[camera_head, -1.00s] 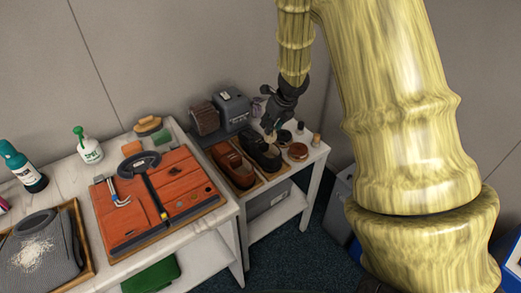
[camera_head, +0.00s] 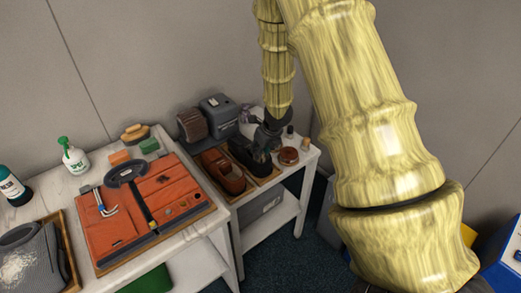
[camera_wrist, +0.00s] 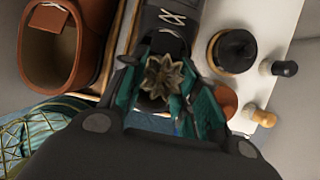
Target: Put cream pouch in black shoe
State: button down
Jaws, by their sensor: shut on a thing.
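The black shoe (camera_head: 247,159) stands on the small side table, right of a brown shoe (camera_head: 222,172). In the wrist view the black shoe's laced front (camera_wrist: 172,18) runs up at the top, beyond the fingers, and the rest is hidden. My gripper (camera_head: 266,142) is low over the black shoe's back part. In the wrist view my teal-edged fingers (camera_wrist: 160,88) are shut on a tan, star-shaped gathered piece, which looks like the top of the cream pouch (camera_wrist: 163,77). The pouch's body is hidden below. I cannot tell whether it touches the shoe.
A round brown tin (camera_head: 288,156) and small bottles (camera_wrist: 262,116) stand right of the black shoe. A grey box (camera_head: 219,114) and a brown brush-like block (camera_head: 195,125) are behind. The brown shoe (camera_wrist: 60,45) is close on the left.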

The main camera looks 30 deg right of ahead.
jog(key=shift+s+r, duration=0.15)
jog(key=shift+r, duration=0.05)
jog(key=shift+f+b, duration=0.45)
jog(key=shift+f, duration=0.05)
jog(key=c, duration=1.4)
grip_release()
jog(key=o, duration=0.3)
jog(key=shift+r+p, duration=0.65)
jog(key=shift+r, duration=0.05)
jog(key=v, duration=1.1)
jog(key=shift+s+r+p, duration=0.2)
jog(key=shift+s+p, duration=0.05)
jog(key=shift+p, duration=0.15)
